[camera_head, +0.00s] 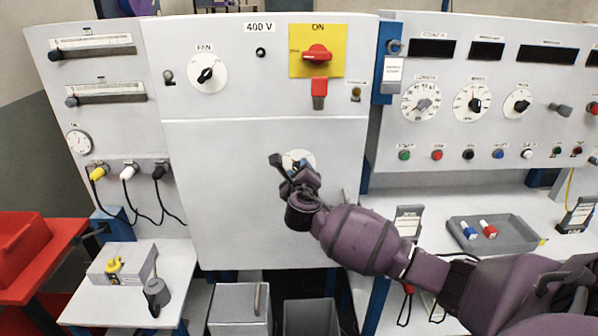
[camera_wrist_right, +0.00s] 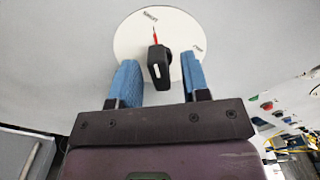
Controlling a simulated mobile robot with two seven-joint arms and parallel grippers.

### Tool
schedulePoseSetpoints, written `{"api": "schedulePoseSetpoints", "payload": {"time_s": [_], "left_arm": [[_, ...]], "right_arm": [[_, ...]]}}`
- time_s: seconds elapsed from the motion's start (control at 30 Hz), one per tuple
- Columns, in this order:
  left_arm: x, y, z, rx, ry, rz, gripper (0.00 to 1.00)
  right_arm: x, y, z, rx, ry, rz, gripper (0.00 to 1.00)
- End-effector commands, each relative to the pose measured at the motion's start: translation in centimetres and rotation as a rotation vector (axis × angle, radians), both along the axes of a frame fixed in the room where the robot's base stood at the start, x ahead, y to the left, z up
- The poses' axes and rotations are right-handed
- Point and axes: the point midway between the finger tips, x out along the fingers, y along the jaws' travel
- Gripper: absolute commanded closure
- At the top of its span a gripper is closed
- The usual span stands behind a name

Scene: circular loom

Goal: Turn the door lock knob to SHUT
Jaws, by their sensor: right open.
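The door lock knob (camera_wrist_right: 158,66) is a black knob on a white round dial (camera_wrist_right: 128,42) on the grey door. In the right wrist view, its red pointer aims up, close to the upper of two small labels that are too blurred to read. My right gripper (camera_wrist_right: 158,82) is open, with one blue finger on each side of the knob and visible gaps between. In the head view, my right gripper (camera_head: 288,170) is in front of the dial (camera_head: 299,155) and hides the knob and most of the dial. My left gripper is not in view.
Above the door are the FAN knob (camera_head: 206,74), a red switch on a yellow ON plate (camera_head: 299,63) and a red padlock-like part (camera_head: 319,88). A control panel (camera_head: 390,150) stands at right. A grey tray (camera_head: 520,236) lies on the right bench. The door around the dial is clear.

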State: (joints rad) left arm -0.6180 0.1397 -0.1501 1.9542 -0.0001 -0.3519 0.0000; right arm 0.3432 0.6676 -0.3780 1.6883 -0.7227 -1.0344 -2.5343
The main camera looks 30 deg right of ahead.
Motion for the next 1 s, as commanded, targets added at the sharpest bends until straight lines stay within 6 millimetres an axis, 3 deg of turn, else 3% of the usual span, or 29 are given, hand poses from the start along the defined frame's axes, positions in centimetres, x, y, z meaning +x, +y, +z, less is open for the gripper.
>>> {"api": "schedulePoseSetpoints", "payload": {"time_s": [0.17,0.7,1.0], "left_arm": [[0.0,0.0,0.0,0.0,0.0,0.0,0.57],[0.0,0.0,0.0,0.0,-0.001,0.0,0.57],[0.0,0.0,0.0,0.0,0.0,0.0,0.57]], "right_arm": [[-0.5,0.3,-0.1,0.001,0.0,0.001,0.57],[-5.6,3.5,0.0,0.0,-0.001,0.001,0.57],[-6.0,3.7,0.0,0.001,-0.001,0.0,0.57]]}}
